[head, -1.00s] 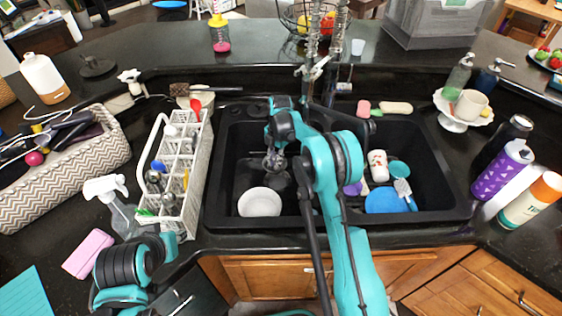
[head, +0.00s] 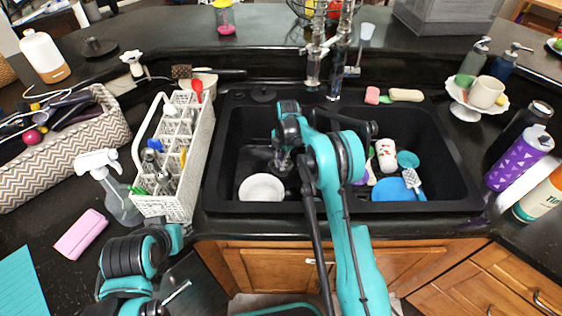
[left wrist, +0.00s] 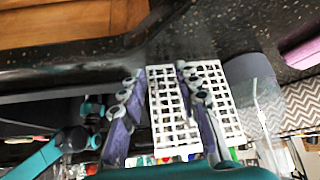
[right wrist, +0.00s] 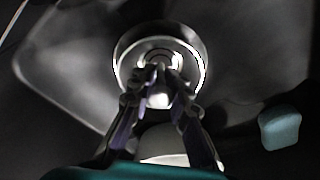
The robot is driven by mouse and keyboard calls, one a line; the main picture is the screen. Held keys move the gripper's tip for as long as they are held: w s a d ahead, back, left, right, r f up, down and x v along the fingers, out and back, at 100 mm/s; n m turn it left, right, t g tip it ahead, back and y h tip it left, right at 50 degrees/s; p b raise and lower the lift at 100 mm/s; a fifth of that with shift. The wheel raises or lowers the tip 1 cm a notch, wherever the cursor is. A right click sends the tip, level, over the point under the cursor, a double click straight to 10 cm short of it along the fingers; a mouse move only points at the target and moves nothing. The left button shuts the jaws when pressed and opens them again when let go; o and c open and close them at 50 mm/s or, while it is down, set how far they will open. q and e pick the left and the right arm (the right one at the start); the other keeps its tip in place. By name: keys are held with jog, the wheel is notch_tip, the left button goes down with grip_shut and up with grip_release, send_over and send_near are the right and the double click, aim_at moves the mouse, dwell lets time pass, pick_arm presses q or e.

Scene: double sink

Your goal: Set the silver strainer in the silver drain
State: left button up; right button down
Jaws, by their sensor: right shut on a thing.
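My right gripper (head: 281,163) reaches down into the left sink basin, behind the white bowl. In the right wrist view its fingers (right wrist: 158,78) are shut at the middle of a round silver piece, on the silver strainer (right wrist: 158,97). A bright silver ring, which looks like the drain (right wrist: 119,62), surrounds the fingertips. The fingers hide part of both, so I cannot tell whether the strainer sits inside the drain or just above it. My left gripper (left wrist: 160,108) has its fingers apart and empty, with the white rack behind them.
A white bowl (head: 261,188) lies in the left basin close to my right gripper. The right basin holds a blue plate (head: 392,190), a white cup (head: 385,155) and a brush. A white rack (head: 172,207) stands left of the sink. The faucet (head: 336,70) rises behind.

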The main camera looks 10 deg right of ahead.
pick_arm(q)
jog(key=shift+f, duration=0.25)
pick_arm(e)
jog(key=shift+f, duration=0.35)
pick_arm(q)
jog(key=shift+f+b, duration=0.35)
jog(key=shift+b, duration=0.15)
pick_arm(e)
jog(key=shift+f, duration=0.45)
jog(key=c, duration=1.3)
grip_release()
jog(key=shift+c, duration=0.2)
pick_arm(q)
jog(key=shift+f, duration=0.1)
pick_arm(e)
jog(key=shift+r, duration=0.15)
notch_tip(320, 180, up, 12)
jog(key=w+d, duration=0.1)
jog(key=shift+d, duration=0.1)
